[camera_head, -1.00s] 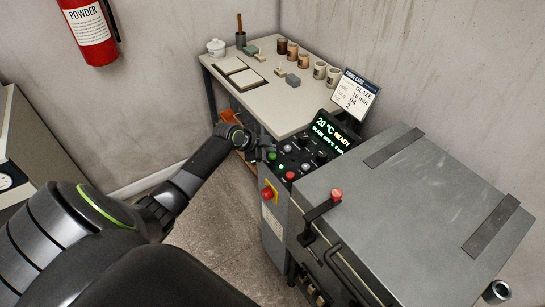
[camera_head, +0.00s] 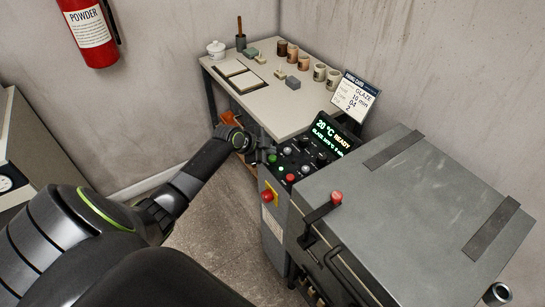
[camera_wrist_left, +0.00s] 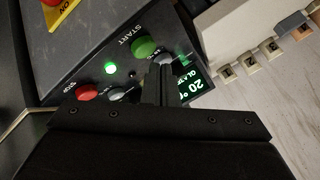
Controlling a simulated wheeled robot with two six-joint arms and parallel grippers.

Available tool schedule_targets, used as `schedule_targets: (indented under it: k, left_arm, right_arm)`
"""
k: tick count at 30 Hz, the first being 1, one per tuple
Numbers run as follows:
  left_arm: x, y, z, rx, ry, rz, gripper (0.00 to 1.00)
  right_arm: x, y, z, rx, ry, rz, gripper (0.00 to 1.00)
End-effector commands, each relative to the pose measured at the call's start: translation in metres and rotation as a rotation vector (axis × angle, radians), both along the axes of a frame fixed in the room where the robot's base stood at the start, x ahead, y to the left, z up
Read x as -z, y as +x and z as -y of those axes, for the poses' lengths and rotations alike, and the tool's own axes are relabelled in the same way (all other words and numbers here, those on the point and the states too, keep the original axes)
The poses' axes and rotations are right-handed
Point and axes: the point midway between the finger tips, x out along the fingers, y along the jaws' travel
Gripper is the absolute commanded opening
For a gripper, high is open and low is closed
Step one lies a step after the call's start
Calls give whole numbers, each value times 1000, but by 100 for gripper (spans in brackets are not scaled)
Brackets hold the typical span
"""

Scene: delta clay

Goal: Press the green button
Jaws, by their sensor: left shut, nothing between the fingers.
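The green button (camera_head: 272,158) sits on the dark sloped control panel, next to my left gripper. In the left wrist view, the green button (camera_wrist_left: 145,46) is round and raised, beside the word START. My left gripper (camera_head: 262,152) reaches in from the left at the panel's near left edge. Its fingers (camera_wrist_left: 163,75) are shut and empty in the left wrist view, with the tips just below and right of the button. I cannot tell whether they touch the panel. My right gripper is not in view.
The panel also holds a red STOP button (camera_wrist_left: 88,92), a lit green lamp (camera_wrist_left: 110,68), knobs and a display (camera_head: 331,135). A red emergency button (camera_head: 268,194) is on the panel's front. The grey kiln (camera_head: 410,215) stands right; a table with cups (camera_head: 245,85) stands behind.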

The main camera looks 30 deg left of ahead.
Motion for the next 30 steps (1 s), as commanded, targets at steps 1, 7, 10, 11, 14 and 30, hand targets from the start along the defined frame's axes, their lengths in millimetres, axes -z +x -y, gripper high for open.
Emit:
schedule_targets:
  k: [1, 7, 10, 11, 14, 30]
  left_arm:
    - [0, 0, 0, 0, 0, 0, 0]
    - [0, 0, 0, 0, 0, 0, 0]
    - [0, 0, 0, 0, 0, 0, 0]
    - [0, 0, 0, 0, 0, 0, 0]
    - [0, 0, 0, 0, 0, 0, 0]
    - [8, 0, 0, 0, 0, 0, 0]
  right_arm:
    - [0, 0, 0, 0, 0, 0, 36]
    - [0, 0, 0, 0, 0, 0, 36]
    - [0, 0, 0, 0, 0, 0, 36]
    - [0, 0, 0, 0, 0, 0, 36]
    - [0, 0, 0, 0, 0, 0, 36]
    - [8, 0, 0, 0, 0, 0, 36]
